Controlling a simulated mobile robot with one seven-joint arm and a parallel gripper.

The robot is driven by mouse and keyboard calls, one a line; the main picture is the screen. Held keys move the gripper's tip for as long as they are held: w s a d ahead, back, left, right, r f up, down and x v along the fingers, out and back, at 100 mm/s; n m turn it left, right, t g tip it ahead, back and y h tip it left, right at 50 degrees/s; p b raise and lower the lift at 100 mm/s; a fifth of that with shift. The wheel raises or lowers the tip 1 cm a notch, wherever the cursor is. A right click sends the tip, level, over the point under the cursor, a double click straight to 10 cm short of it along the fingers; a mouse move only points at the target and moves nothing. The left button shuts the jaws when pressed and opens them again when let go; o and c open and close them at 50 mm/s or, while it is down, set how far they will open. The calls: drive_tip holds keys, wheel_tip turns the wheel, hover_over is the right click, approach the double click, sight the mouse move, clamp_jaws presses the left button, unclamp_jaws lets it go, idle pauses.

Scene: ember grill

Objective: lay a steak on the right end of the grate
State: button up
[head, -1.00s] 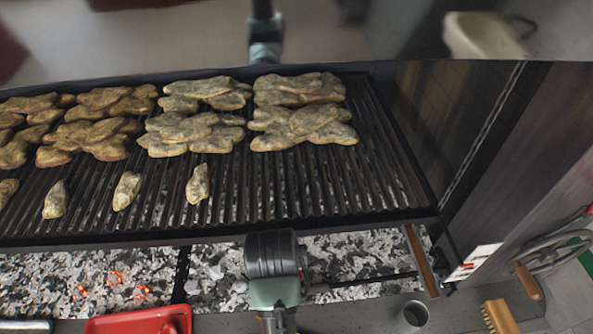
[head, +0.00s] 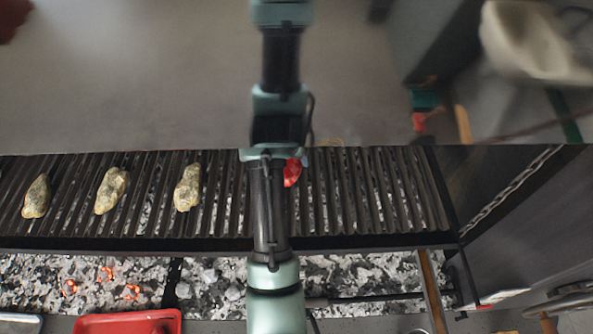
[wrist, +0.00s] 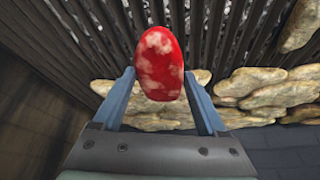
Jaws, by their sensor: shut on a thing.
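A red, pale-marbled steak (wrist: 160,62) is between the two fingers of my gripper (wrist: 161,78) in the wrist view. The gripper is shut on it. In the head view a small part of the red steak (head: 292,172) shows just right of my arm, over the grate (head: 375,195). The arm hides the rest of it and the fingers. I cannot tell whether the steak touches the bars. The right end of the grate is bare in the head view.
Three browned pieces, one of them here (head: 187,187), lie spaced along the left of the grate. A red tray (head: 128,322) stands at the front left. Grey coals (head: 380,276) show below the grate.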

drive_tip(key=f, duration=0.1)
drive_tip(key=f+p, duration=0.1)
drive_tip(key=f, duration=0.3)
drive_tip(key=shift+s+a, duration=0.1)
drive_tip(key=shift+s, duration=0.2)
drive_tip(key=shift+w+f+p, duration=0.1)
drive_tip(key=shift+f+p, duration=0.5)
drive_tip(key=shift+f, duration=1.2)
drive_tip(key=o, duration=1.4)
drive_tip(key=shift+f, duration=0.15)
drive_tip(key=shift+o, duration=0.2)
drive_tip(key=shift+s+r, duration=0.2)
drive_tip(key=shift+r, duration=0.5)
drive_tip(key=b+v, duration=0.2)
drive_tip(key=v, duration=0.9)
drive_tip(key=shift+f, duration=0.1)
